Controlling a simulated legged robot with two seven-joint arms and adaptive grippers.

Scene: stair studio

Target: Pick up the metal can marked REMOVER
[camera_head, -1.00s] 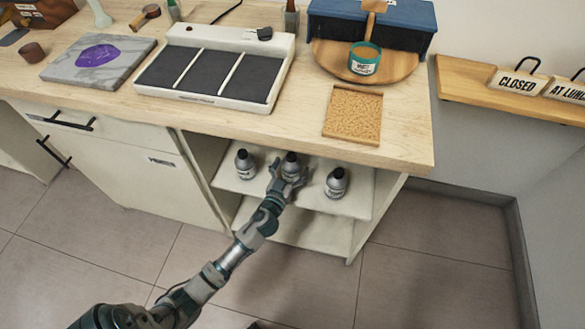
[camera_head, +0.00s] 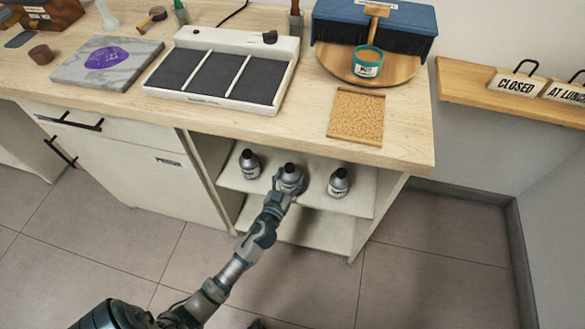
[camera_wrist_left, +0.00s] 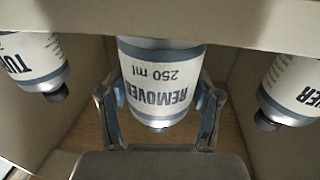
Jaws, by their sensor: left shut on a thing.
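The metal can marked REMOVER (camera_head: 290,175) is the middle one of three grey cans with black caps on the upper shelf under the counter. In the left wrist view the can (camera_wrist_left: 162,75) appears upside down, with "REMOVER 250 ml" on its white label. My left gripper (camera_head: 287,188) is shut on this can, with one finger on each side of it; the fingers also show in the left wrist view (camera_wrist_left: 162,105). Whether the can is clear of the shelf, I cannot tell. My right gripper is not in view.
One can (camera_head: 249,164) stands to the left and another (camera_head: 339,183) to the right on the shelf (camera_head: 310,196), with small gaps. The counter edge (camera_head: 300,143) overhangs them. A lower shelf (camera_head: 310,232) looks empty. A cork-coloured mat (camera_head: 356,115) lies on the counter above.

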